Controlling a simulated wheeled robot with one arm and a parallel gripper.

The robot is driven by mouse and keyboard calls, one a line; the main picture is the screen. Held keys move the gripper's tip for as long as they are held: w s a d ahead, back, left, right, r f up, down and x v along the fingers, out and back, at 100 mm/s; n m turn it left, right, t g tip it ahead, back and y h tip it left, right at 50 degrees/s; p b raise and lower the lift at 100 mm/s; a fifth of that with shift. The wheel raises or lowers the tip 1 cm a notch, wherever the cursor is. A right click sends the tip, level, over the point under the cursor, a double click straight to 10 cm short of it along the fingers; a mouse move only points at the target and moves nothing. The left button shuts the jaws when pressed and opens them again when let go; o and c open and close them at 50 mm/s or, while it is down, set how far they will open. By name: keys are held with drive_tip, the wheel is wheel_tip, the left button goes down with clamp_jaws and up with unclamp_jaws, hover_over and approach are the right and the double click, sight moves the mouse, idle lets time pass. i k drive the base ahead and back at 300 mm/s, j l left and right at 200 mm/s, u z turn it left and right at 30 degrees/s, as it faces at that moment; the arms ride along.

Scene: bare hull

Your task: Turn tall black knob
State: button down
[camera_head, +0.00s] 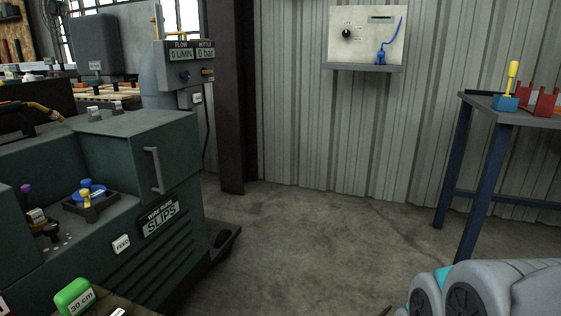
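A round black knob (346,33) sits on the left part of a pale panel (365,48) on the far corrugated wall, with small markings around it too small to read fully. Another dark knob (53,232) stands on the sloped top of the green machine at the lower left. I cannot tell from this view which of them is the tall one. A part of my arm, grey with teal, shows at the lower right. My gripper is not in view.
The green machine (165,140) fills the left. A blue-legged table (495,112) with a yellow-handled tool (512,75) and red holders (541,101) stands right. A dark steel column (232,100) stands by the wall. The concrete floor (310,240) between is clear.

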sight(51, 230)
drive_tip(key=u, duration=1.65)
